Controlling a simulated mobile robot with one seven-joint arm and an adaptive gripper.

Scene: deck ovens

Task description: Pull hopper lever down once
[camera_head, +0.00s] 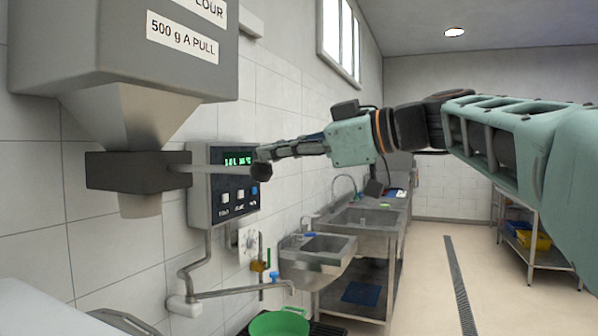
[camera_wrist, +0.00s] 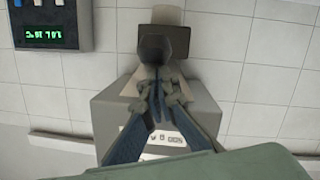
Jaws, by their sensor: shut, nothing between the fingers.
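The grey flour hopper (camera_head: 125,60) hangs on the wall at upper left, with a label reading "500 g A PULL". A dark block (camera_head: 138,171) sits below its funnel. The lever (camera_head: 215,170) sticks out from this block to the right, roughly level, and ends in a dark round knob (camera_head: 261,171). My gripper (camera_head: 264,153) is shut and empty, its tips right above the knob; I cannot tell whether they touch. In the wrist view the shut fingers (camera_wrist: 158,84) point at the dark parts under the hopper (camera_wrist: 110,118), which appears upside down there.
A control box (camera_head: 226,185) with a green display is on the wall behind the lever. Below are a pipe with a tap (camera_head: 240,291) and a green bowl (camera_head: 280,323). Steel sinks (camera_head: 320,251) stand further back. The space straight below the knob looks clear.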

